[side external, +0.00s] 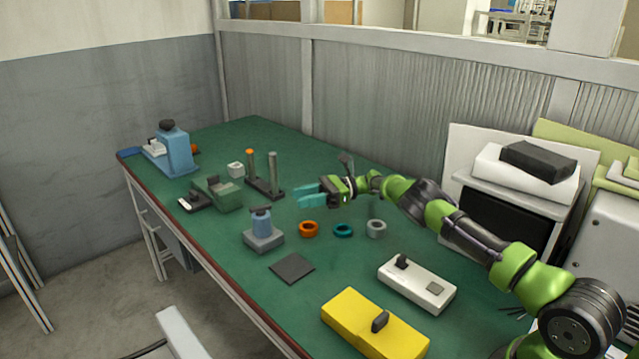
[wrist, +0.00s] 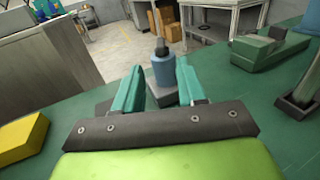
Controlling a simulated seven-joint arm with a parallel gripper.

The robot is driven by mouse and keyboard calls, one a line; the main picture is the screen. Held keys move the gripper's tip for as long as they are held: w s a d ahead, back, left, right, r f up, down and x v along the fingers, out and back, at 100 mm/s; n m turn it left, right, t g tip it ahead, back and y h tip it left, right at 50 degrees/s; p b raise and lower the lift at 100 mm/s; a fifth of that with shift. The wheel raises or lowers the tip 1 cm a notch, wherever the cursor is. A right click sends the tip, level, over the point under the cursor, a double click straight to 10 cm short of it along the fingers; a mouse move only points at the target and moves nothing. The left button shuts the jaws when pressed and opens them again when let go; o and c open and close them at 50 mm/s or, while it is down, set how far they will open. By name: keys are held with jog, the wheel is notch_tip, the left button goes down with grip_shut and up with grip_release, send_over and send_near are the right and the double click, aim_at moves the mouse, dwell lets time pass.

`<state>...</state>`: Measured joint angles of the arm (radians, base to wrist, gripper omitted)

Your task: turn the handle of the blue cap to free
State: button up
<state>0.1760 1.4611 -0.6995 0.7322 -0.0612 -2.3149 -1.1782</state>
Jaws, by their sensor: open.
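The blue cap (side external: 261,222) is a short upright cylinder on a grey square base (side external: 264,242), near the middle of the green bench. A small dark grey handle (side external: 261,209) sits on its top. In the wrist view the blue cap (wrist: 164,71) and its handle (wrist: 161,47) show ahead, between the two teal fingers. The fingers partly hide the base there. My gripper (side external: 299,195) is open and empty, apart from the cap, to its upper right in the side view. Its fingers (wrist: 161,65) also show in the wrist view. The handle's exact turn is hard to tell.
Orange (side external: 308,229), teal (side external: 343,230) and grey (side external: 376,228) rings lie right of the cap. A two-post stand (side external: 266,189) and green device (side external: 218,194) stand behind. A dark mat (side external: 292,268), white box (side external: 417,286) and yellow block (side external: 372,325) lie nearer.

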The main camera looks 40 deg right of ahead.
jog(key=shift+v, duration=1.55)
jog(key=shift+o, duration=0.2)
